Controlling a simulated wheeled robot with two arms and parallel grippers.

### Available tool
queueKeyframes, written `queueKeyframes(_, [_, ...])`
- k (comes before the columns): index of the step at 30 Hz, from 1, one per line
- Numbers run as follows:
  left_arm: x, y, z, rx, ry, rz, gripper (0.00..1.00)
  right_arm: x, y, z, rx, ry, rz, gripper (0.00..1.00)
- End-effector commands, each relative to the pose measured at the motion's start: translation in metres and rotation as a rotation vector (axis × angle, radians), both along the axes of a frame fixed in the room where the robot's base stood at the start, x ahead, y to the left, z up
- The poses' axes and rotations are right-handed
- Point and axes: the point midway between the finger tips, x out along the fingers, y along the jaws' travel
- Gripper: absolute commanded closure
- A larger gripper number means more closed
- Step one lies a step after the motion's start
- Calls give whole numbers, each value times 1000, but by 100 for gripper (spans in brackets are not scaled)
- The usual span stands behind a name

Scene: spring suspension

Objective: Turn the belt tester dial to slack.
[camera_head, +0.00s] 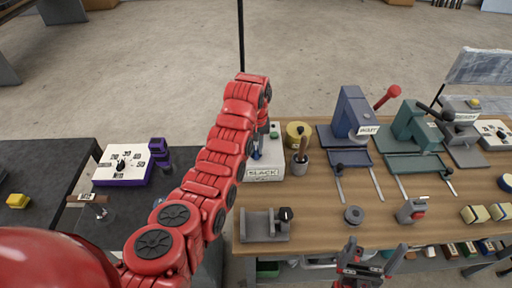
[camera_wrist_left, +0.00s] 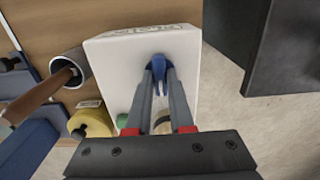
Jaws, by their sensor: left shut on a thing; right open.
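The belt tester is a white box (camera_head: 264,172) on the left edge of the wooden bench, with a front label that appears to read SLACK. In the left wrist view the white box (camera_wrist_left: 118,70) fills the middle, and its label is at the far edge, upside down. Its blue dial (camera_wrist_left: 158,66) sits between the fingertips of my left gripper (camera_wrist_left: 160,76), which is shut on it. A green button (camera_wrist_left: 122,121) is beside the left finger. In the head view my red arm hides part of the box. My right gripper (camera_head: 372,262) is open and empty at the bench's front edge.
A cup with a wooden-handled tool (camera_head: 300,160) and a yellow canister (camera_head: 297,133) stand right beside the box. Blue (camera_head: 352,112) and green (camera_head: 414,127) presses stand farther right. A purple-based dial box (camera_head: 124,165) is on the dark table at left.

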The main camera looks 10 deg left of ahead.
Motion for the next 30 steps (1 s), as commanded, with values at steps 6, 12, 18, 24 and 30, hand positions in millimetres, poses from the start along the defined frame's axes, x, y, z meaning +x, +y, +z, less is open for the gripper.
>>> queueKeyframes(6, [1, 1, 1, 1, -6, 15, 100, 0, 0, 0, 0, 0, 0, 1])
queueKeyframes(12, [2, 1, 2, 1, -6, 15, 100, 0, 0, 0, 0, 0, 0, 1])
queueKeyframes(18, [1, 0, 1, 0, -5, 14, 57, 0, 0, 0, 0, 0, 0, 1])
queueKeyframes(24, [1, 0, 1, 1, -3, 13, 50, 0, 0, 0, 0, 0, 0, 1])
queueKeyframes(30, [1, 0, 6, 0, -2, 13, 50, 0, 0, 5, 0, 0, 0, 1])
